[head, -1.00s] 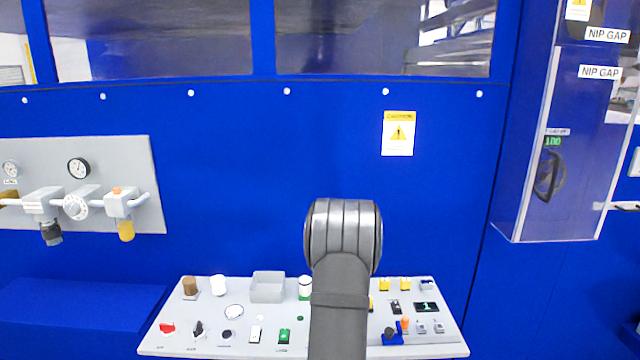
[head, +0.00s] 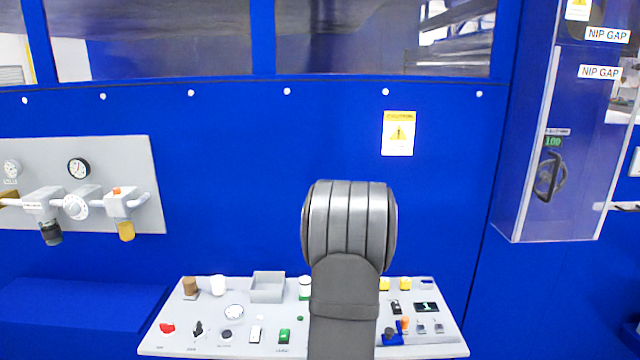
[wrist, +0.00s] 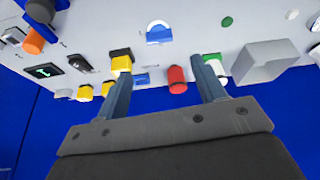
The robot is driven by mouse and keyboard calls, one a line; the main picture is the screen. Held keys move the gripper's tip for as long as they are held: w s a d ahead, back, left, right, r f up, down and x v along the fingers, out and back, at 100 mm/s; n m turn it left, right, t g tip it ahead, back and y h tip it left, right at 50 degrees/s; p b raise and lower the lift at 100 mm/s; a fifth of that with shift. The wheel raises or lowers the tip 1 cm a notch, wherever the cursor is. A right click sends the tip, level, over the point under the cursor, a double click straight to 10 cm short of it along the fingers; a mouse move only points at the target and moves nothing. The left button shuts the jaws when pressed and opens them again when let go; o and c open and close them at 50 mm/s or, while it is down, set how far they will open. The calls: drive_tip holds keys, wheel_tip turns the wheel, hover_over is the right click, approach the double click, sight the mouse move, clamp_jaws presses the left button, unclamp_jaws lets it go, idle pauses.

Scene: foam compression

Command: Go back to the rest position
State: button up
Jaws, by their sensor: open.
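My gripper (wrist: 160,66) shows in the wrist view with its two fingers apart and nothing gripped between them. It hangs over the light grey control panel (wrist: 190,25). A red cylinder (wrist: 177,80) shows in the gap between the fingers, apart from both. A white and green cylinder (wrist: 213,68) is partly hidden by the right finger. A yellow button (wrist: 121,63) shows by the left fingertip. In the head view my arm rises in front of the panel (head: 215,345) and hides its middle right part; the gripper itself is hidden there.
A grey open box (head: 268,287) stands on the panel, with a white cup (head: 218,285) and a brown cylinder (head: 190,286) to its left. A gauge and valve board (head: 140,165) is on the left wall. A machine cabinet (head: 560,140) juts out at right.

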drive_tip(key=v, duration=0.6)
drive_tip(key=shift+r, duration=0.15)
idle(0.3)
drive_tip(key=x, duration=1.6)
drive_tip(key=shift+f, duration=0.25)
drive_tip(key=shift+r, duration=0.15)
